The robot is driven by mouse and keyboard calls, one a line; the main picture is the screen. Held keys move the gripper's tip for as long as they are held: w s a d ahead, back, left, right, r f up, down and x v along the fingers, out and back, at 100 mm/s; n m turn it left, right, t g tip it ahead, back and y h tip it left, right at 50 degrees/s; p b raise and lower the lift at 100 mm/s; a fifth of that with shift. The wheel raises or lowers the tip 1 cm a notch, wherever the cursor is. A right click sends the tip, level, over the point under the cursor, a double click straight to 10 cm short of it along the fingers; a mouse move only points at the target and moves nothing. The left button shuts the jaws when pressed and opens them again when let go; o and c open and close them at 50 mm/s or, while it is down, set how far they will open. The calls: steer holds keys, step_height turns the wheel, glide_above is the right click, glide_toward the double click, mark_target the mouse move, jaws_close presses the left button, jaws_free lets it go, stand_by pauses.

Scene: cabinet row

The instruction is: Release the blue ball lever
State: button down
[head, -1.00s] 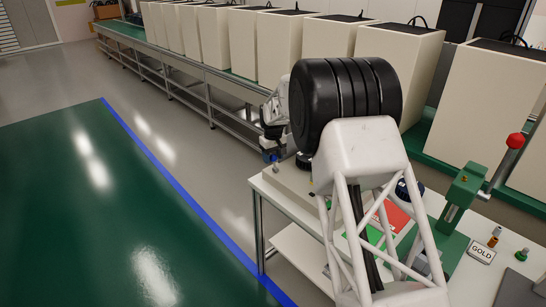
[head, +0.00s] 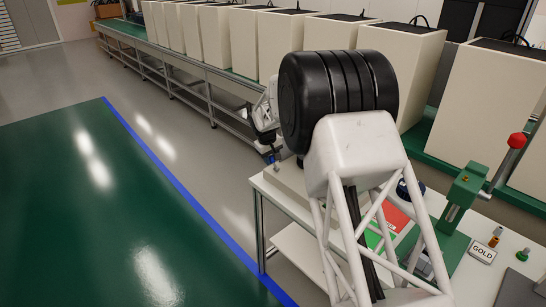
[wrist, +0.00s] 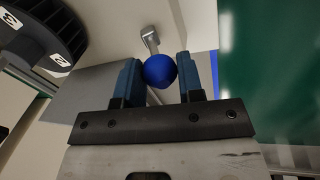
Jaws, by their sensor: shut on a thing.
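The blue ball lever's ball (wrist: 160,71) sits between the two blue-grey fingers of my gripper (wrist: 157,78) in the wrist view. The fingers are shut on it from both sides. A metal lever arm or bracket (wrist: 150,40) shows just beyond the ball, on a pale surface. In the head view, my gripper (head: 268,150) is small and partly hidden behind my own arm, at the left end of the white workbench (head: 276,190). The ball cannot be made out clearly there.
A black numbered dial (wrist: 40,35) is close on the left in the wrist view. On the bench are a green fixture with a red-knobbed lever (head: 515,141), a GOLD label (head: 483,252) and red and green panels. Open floor (head: 225,220) lies left of the bench.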

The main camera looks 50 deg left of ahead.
steer(key=shift+s+f+t, duration=0.1)
steer(key=shift+s+t, duration=0.1)
steer(key=shift+t, duration=0.2)
steer(key=c, duration=0.8)
jaws_free()
steer(key=shift+o, duration=0.2)
steer(key=v, duration=0.7)
steer(key=shift+r, duration=0.35)
steer(key=shift+s, duration=0.1)
